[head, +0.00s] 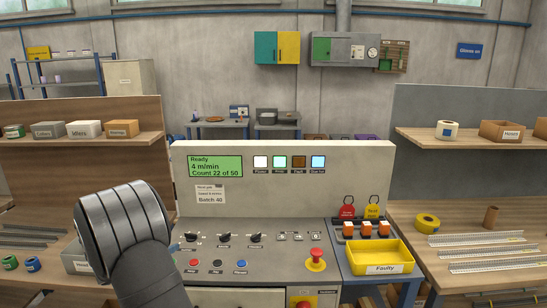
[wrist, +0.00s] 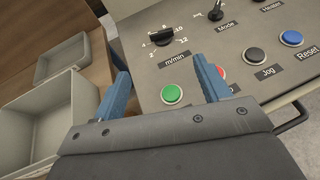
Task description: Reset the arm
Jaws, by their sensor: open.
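My gripper (wrist: 162,68) is open, with its two blue fingers apart and nothing between them. In the wrist view it hangs over the left end of the control panel (wrist: 150,83). The green button (wrist: 172,94) shows between the fingers, and the m/min knob (wrist: 163,36) lies beyond them. The right finger partly covers a red button. The black Jog button (wrist: 254,54) and blue Reset button (wrist: 291,38) are to the right. In the head view my grey arm covers the panel's left end and hides most of the gripper; whether a finger touches the panel cannot be told.
The display (head: 215,166) reads Ready, 4 m/min, Count 22 of 50. A red emergency knob (head: 316,254) and a yellow Faulty bin (head: 380,257) stand to the right. Grey bins (wrist: 45,122) lie left of the panel. The space above the panel's middle is clear.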

